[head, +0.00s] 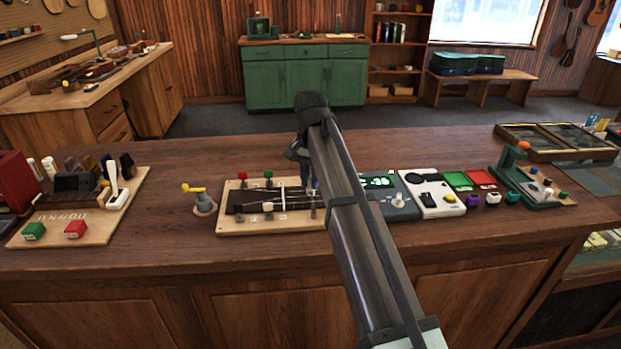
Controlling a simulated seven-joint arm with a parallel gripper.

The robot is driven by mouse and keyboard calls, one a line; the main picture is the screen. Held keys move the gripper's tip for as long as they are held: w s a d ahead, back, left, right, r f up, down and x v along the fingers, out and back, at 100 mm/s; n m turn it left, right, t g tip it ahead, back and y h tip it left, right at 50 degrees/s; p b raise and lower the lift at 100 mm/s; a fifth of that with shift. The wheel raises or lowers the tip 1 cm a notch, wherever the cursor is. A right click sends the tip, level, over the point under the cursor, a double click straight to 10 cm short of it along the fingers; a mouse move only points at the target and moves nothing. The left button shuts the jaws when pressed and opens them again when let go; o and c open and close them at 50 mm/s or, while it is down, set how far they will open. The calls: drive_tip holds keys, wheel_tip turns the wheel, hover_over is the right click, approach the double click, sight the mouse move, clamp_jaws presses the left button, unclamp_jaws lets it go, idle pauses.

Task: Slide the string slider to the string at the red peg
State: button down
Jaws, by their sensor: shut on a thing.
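A light wooden board (228,226) with a dark fretboard-like strip and thin pale strings lies on the counter at the centre. A red peg (268,175) and a green peg (242,176) stand at its back left edge. My gripper (309,188) points down over the right part of the board, right of the red peg. It is shut on a small part there, which looks to be the string slider; my arm and fingers mostly hide it. Which string it is at cannot be told.
A yellow-handled crank (204,200) stands left of the board. A grey device (402,207) and a white device (434,201) sit close on its right. A green press (512,178) is farther right. A wooden tray with red and green blocks (75,229) lies left. The counter front is clear.

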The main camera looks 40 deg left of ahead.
drive_tip(key=shift+w+a, duration=0.1)
idle(0.3)
drive_tip(key=shift+w+a, duration=0.9)
drive_tip(key=shift+a, duration=0.05)
drive_tip(key=shift+d, duration=0.1)
drive_tip(key=c, duration=1)
unclamp_jaws()
wheel_tip(320, 180, up, 14)
drive_tip(key=shift+f, duration=0.1)
